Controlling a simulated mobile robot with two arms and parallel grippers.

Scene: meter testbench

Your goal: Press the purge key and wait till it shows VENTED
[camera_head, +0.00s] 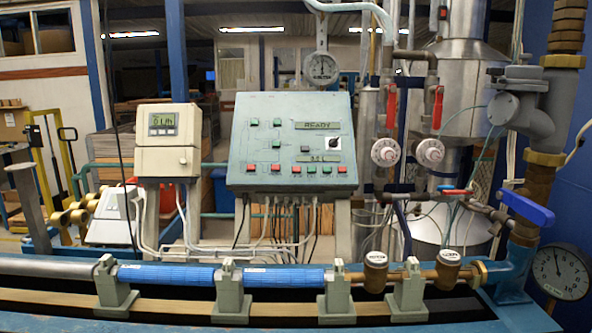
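The grey-green control panel (244,111) stands behind the pipe bench. Its upper display (316,125) reads READY. A smaller display (317,158) below appears to show a number, too small to read surely. A row of small red and green keys (311,169) runs along its lower edge, with more green keys (277,121) higher up and a rotary knob (333,144) at right. The key labels are too small to read, so I cannot tell which is the purge key. Neither of my grippers is in view, and nothing covers the panel.
A bench with blue pipes (165,274) in grey clamps (231,300) crosses the front. A white meter box (168,135) stands left of the panel. Valves with red handles (437,107), a blue lever (526,207) and a round gauge (561,271) are at right.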

